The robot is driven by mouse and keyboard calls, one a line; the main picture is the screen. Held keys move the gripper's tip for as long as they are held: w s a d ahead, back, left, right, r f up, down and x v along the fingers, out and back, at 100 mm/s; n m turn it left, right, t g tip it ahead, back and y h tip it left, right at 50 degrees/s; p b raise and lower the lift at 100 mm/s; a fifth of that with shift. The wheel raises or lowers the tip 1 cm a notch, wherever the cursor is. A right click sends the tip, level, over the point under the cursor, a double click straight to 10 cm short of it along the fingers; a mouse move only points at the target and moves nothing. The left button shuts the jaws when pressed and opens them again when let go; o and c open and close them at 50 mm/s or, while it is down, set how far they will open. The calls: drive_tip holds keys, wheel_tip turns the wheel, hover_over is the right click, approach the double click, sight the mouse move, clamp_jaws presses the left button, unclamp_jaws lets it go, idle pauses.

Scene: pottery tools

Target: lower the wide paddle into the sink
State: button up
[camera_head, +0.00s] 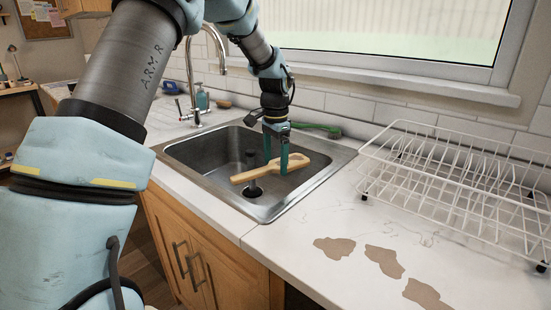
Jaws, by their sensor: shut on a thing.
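The wide paddle (255,173) is a light wooden tool with a handle at the left and a broader end at the right. My gripper (277,171) is shut on its broader part, with a teal finger on each side. The paddle lies roughly level over the basin of the grey metal sink (193,162), within its outline. I cannot tell how far it is above the sink floor.
A chrome faucet (191,85) and a soap bottle (202,99) stand behind the sink at the left. A green brush (318,130) lies at the back rim. A white wire dish rack (455,180) stands at the right. Brown patches (384,261) mark the front counter.

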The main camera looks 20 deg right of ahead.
drive_tip(key=shift+f+b, duration=2.75)
drive_tip(key=shift+f, duration=3.2)
drive_tip(key=shift+f+b, duration=1.05)
drive_tip(key=shift+f, duration=1.25)
drive_tip(key=o, duration=1.2)
drive_tip(key=shift+c, duration=0.2)
